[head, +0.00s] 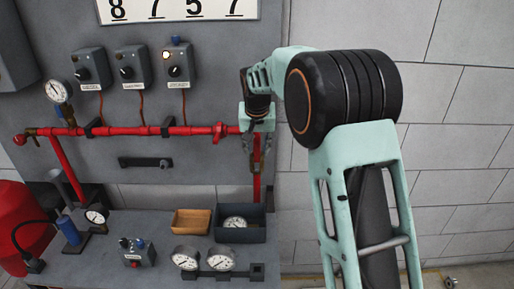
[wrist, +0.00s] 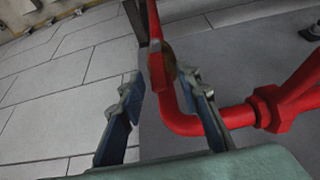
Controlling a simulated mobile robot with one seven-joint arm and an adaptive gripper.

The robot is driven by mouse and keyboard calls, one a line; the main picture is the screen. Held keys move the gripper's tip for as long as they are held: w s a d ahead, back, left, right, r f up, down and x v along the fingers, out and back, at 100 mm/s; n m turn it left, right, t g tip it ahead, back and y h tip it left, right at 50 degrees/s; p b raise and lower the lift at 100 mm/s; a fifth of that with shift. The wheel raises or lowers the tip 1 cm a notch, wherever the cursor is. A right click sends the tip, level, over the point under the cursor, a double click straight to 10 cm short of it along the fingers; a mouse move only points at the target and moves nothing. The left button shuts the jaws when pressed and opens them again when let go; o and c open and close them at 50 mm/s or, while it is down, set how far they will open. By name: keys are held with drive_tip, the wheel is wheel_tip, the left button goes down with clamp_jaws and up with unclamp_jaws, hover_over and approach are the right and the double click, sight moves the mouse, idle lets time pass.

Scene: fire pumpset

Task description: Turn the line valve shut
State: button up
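The red pipe (head: 150,131) runs along the grey panel and turns down at its right end. In the wrist view, its bend (wrist: 178,122) lies just beyond my gripper. A red and brownish part on the pipe, apparently the line valve (wrist: 158,65), shows past the bend. In the head view my gripper hides that stretch. My gripper (head: 257,160) points down in front of the pipe's right end. In the wrist view, its blue fingers (wrist: 160,85) are apart, with the red part seen between them. I cannot tell whether either finger touches it.
A bench below holds a wooden tray (head: 176,222), a dark bin (head: 258,234) with a gauge, loose gauges (head: 186,258) and a small control box (head: 137,254). Three switch boxes (head: 132,66) hang above the pipe. A red flange (head: 220,130) sits left of my gripper.

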drive_tip(key=shift+w+f, duration=0.1)
drive_tip(key=shift+f, duration=0.05)
drive_tip(key=shift+c, duration=0.4)
clamp_jaws()
drive_tip(key=shift+a, duration=0.1)
drive_tip(key=shift+a+f+n+h+p, duration=0.25)
drive_tip(key=shift+a+h+p, duration=0.25)
drive_tip(key=shift+a+h, duration=0.5)
drive_tip(key=shift+a+f+n+h+p, duration=0.25)
drive_tip(key=shift+a+h+p, duration=0.4)
drive_tip(key=shift+h, duration=0.55)
drive_tip(key=shift+a, duration=0.1)
drive_tip(key=shift+o, duration=0.4)
unclamp_jaws()
drive_tip(key=shift+r, duration=0.1)
